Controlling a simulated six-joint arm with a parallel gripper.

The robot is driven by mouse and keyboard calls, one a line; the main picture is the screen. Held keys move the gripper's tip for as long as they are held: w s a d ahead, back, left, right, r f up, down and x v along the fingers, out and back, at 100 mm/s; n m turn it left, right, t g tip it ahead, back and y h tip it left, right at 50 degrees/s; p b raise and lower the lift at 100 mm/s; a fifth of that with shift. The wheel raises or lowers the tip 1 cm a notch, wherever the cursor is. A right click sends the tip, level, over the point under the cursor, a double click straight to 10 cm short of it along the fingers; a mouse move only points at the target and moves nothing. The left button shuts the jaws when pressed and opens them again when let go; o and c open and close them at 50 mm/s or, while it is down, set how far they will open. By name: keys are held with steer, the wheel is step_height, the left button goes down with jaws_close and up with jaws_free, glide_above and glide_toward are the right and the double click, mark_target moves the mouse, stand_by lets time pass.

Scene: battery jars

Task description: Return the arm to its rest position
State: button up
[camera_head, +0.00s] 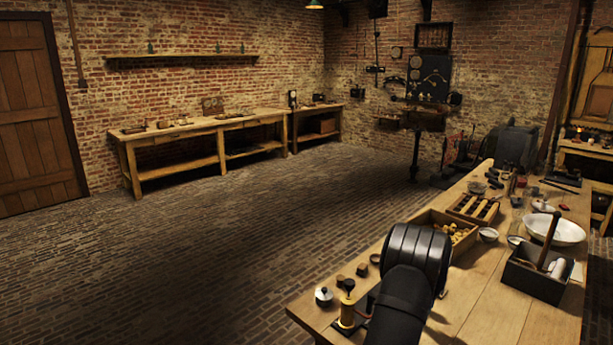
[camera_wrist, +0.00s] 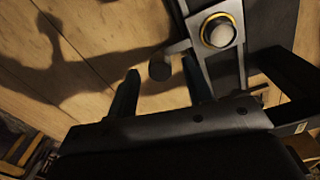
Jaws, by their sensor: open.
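My arm (camera_head: 405,285) reaches over the near part of the wooden workbench (camera_head: 490,310) in the head view, and my gripper is hidden there. In the wrist view my gripper (camera_wrist: 160,67) is open, its two dark fingers pointing down toward the planks. Nothing is clearly held. Just beyond the right finger is a white round knob with a yellow ring (camera_wrist: 219,31) on a grey metal strip.
Left of my arm stand a brass post (camera_head: 347,312) and a small lidded jar (camera_head: 323,296). Right are a dark open box (camera_head: 532,282) and a white basin (camera_head: 556,229). A wooden tray (camera_head: 432,215) lies behind. The brick floor (camera_head: 200,260) at left is clear.

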step_height(320, 180, up, 16)
steer(key=r, duration=0.1)
step_height(320, 180, down, 18)
steer(key=shift+s+a+f, duration=0.1)
steer(key=s+a, duration=0.5)
steer(key=shift+r, duration=0.2)
step_height(320, 180, up, 18)
step_height(320, 180, down, 6)
steer(key=a+m+t+y, duration=0.1)
steer(key=a+m+y, duration=0.1)
steer(key=shift+s+r+y, duration=0.15)
steer(key=shift+s+y, duration=0.25)
steer(key=shift+s, duration=0.05)
